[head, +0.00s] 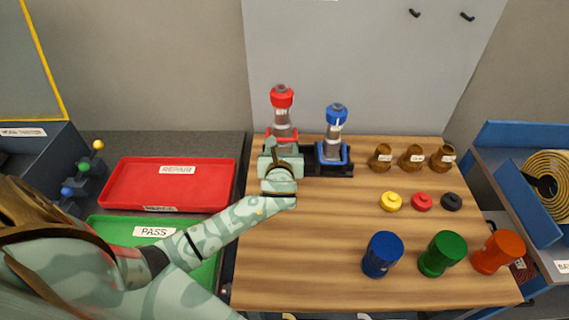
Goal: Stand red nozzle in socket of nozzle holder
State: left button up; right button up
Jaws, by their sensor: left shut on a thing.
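The red nozzle (282,98), a grey upright body with a red cap and a red lower collar, stands at the back left of the wooden table. My left gripper (274,150) is in front of its lower part and is shut on it, though the fingers partly hide the contact. The black nozzle holder (313,169) lies at the table's back edge. The blue nozzle (335,118) stands upright at its right part. The gripper and wrist hide the holder's left part, so I cannot tell whether the red nozzle is seated in a socket. My right gripper is not in view.
Several brown pots (411,157), small discs (421,202) and coloured cups (443,254) stand on the right half of the table. A red repair tray (125,185) and a green pass tray (205,275) lie left. The table's middle (320,230) is clear.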

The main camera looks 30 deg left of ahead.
pick_arm(q)
jog(key=shift+w+a+f+b, duration=0.2)
jog(key=shift+w+f+b, duration=0.15)
jog(key=shift+w+f, duration=0.45)
jog(key=shift+f+b, duration=0.65)
jog(key=shift+f, duration=0.9)
jog(key=shift+f, duration=0.15)
jog(key=shift+f, duration=0.45)
jog(key=o, duration=1.5)
jog(key=shift+s+d+f, duration=0.1)
jog(key=shift+o, duration=0.5)
jog(key=shift+d+f, duration=0.1)
